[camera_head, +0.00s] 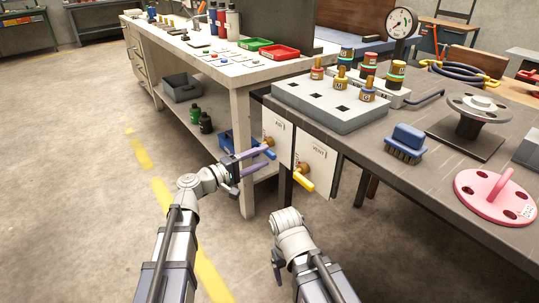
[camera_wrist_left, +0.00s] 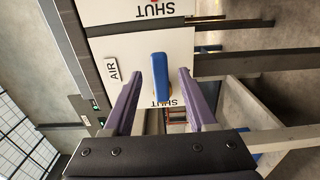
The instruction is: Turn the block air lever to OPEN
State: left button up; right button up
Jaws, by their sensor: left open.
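The AIR panel (camera_head: 277,132) is a white plate on the near end of the workbench. In the left wrist view the blue AIR lever (camera_wrist_left: 160,82) stands out from the panel, with one end beside a SHUT label (camera_wrist_left: 171,104). An AIR tag (camera_wrist_left: 112,70) is beside it. My left gripper (camera_head: 268,157) has purple fingers and is open at the AIR panel. In the wrist view its fingers lie on both sides of the blue lever, with gaps. No OPEN label is readable. My right arm (camera_head: 292,242) shows low in the head view, but its gripper does not show.
The VENT panel (camera_head: 314,160) with a yellow lever (camera_head: 304,182) is close on the right of the AIR panel. The workbench (camera_head: 415,185) holds a grey block (camera_head: 330,103), a blue brush (camera_head: 406,142) and a pink flanged piece (camera_head: 495,195). The floor at left is clear.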

aim_at(267, 155)
pick_arm(q)
jog(key=shift+x, duration=1.75)
jog(key=shift+c, duration=0.3)
grip_shut()
